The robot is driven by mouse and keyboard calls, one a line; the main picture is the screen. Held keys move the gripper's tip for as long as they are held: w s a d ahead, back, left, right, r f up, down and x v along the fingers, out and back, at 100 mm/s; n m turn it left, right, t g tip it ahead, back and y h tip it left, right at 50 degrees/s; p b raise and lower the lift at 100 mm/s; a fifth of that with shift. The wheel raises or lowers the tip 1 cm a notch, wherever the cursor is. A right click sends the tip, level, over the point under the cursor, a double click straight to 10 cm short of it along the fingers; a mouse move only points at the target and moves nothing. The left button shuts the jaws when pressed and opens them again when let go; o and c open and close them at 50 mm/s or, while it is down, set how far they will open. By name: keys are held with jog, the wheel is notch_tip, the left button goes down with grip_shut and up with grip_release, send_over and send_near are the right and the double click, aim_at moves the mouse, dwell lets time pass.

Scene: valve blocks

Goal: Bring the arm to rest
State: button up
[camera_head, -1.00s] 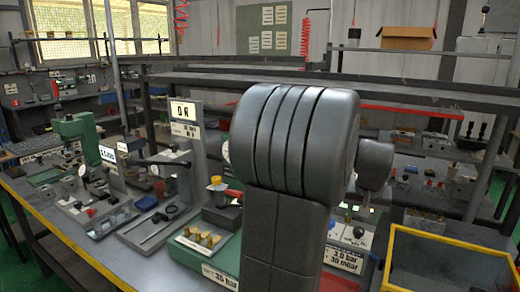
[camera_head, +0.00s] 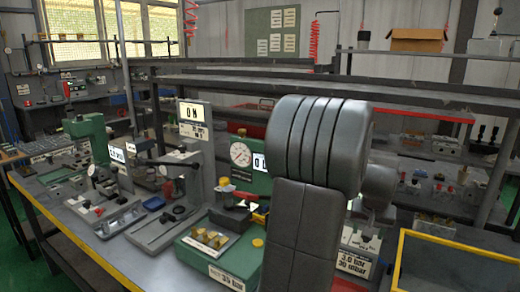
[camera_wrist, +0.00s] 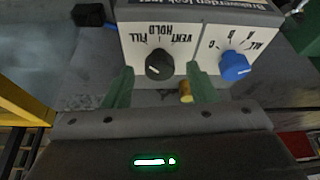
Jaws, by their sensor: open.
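My arm's grey link (camera_head: 318,150) fills the middle of the head view and hides my gripper there. In the wrist view my gripper (camera_wrist: 160,76) shows as two green fingers set wide apart, open. A grey panel with upside-down lettering lies beyond the fingertips. It carries a black knob (camera_wrist: 159,64) marked FILL, HOLD and VENT, and a blue knob (camera_wrist: 234,66). A small brass piece (camera_wrist: 186,91) shows by the right finger; nothing is clamped. I cannot tell whether the fingers touch the panel.
The bench (camera_head: 88,234) has a yellow front edge. On it are a green block with brass fittings (camera_head: 211,239), a green gauge unit (camera_head: 241,153), a press (camera_head: 90,130) and a display sign (camera_head: 194,113). A yellow-rimmed bin (camera_head: 457,242) stands right; shelves run behind.

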jog(key=v, duration=1.3)
jog(key=x, duration=1.3)
jog(key=shift+f, duration=0.3)
jog(key=shift+w+m+b, duration=0.15)
jog(key=shift+m+b, duration=0.15)
jog(key=shift+m+h+b, duration=0.3)
jog(key=shift+m, duration=0.2)
jog(key=shift+a+m+g+h+b, duration=0.1)
jog(key=shift+m+g+h+b, duration=0.35)
jog(key=shift+m+b, duration=0.7)
jog(key=m+g+h+b, duration=0.1)
jog(key=m, duration=0.3)
jog(key=shift+w+a+m, duration=0.1)
jog(key=shift+w+m, duration=0.05)
jog(key=shift+m, duration=0.2)
jog(key=shift+r+m+g+b, duration=0.2)
jog(key=shift+m+g+b, duration=0.1)
jog(key=shift+m+g, duration=0.1)
jog(key=p+v, duration=0.1)
jog(key=v, duration=1.1)
jog(key=shift+p, duration=0.3)
